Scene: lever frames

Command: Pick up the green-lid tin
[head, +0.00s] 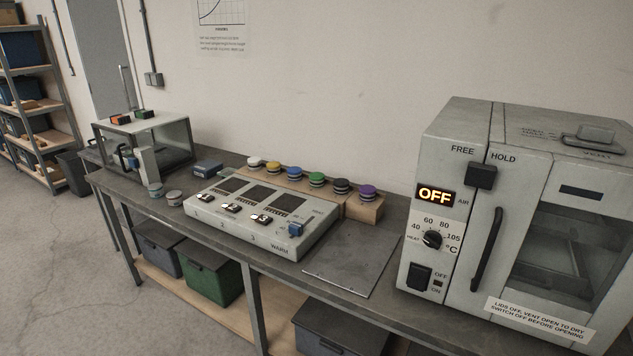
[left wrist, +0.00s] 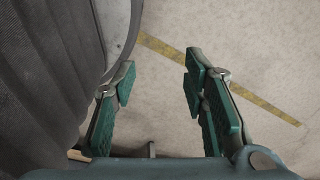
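The green-lid tin (head: 317,180) stands upright in a row of tins on a wooden rack (head: 364,211) at the back of the bench. A blue-lid tin (head: 294,173) is on its left and a black-lid tin (head: 341,187) on its right. My left gripper (left wrist: 159,80) shows only in the left wrist view. Its fingers are apart with nothing between them, above bare floor with a yellow line. Neither gripper shows in the head view.
A slanted WARM panel (head: 274,238) lies in front of the rack. A grey oven (head: 459,130) reading OFF stands at right. A flat metal plate (head: 350,265) lies between them.

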